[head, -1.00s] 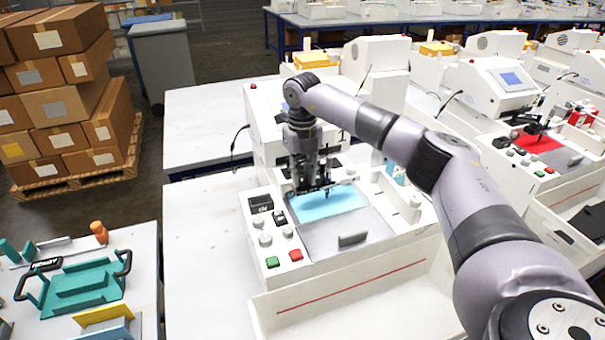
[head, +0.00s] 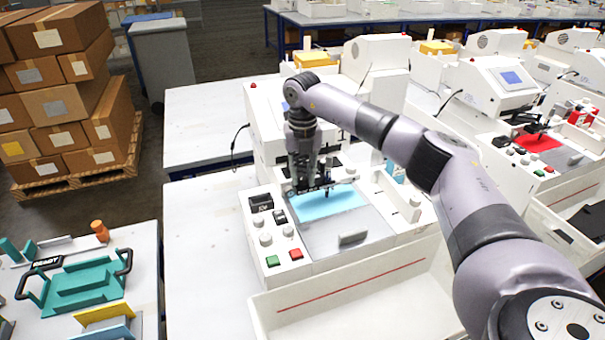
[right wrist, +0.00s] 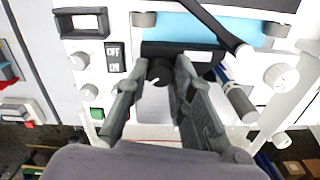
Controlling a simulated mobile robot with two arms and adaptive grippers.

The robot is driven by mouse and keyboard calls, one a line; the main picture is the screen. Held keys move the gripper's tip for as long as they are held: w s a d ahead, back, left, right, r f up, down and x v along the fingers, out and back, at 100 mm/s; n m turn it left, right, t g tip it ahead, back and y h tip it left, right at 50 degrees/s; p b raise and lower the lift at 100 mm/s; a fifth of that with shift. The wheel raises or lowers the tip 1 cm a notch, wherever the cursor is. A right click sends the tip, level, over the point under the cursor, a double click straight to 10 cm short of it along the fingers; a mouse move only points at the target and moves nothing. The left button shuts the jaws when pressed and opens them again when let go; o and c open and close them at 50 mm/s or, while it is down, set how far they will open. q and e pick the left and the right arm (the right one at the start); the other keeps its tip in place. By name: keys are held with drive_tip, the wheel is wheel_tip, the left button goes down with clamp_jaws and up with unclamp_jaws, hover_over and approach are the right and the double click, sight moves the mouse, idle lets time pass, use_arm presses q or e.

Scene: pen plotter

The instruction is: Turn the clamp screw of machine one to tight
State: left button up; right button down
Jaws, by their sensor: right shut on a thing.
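Machine one, the white plotter (head: 300,262), stands on the near table with a light blue sheet (head: 338,203) on its bed. My right gripper (head: 309,188) points down over the back of that sheet, at the pen carriage. In the right wrist view my right gripper (right wrist: 161,76) has its two fingers on either side of a round black knob, the clamp screw (right wrist: 160,69), and is shut on it. A small white mark shows on the knob. In the head view the gripper hides the screw. My left gripper is not in view.
The front panel has a green button (head: 272,262), a red button (head: 296,254) and white knobs. A white tray (head: 350,300) is in front. A green fixture (head: 85,285) lies on the left table. More plotters stand at the right. The tabletop left of machine one is clear.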

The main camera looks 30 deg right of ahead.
sight(303, 177)
drive_tip(key=c, duration=1.4)
unclamp_jaws()
drive_tip(key=shift+o, duration=0.2)
drive_tip(key=shift+r, duration=0.25)
wheel_tip(303, 177, up, 12)
drive_tip(key=shift+f, duration=0.25)
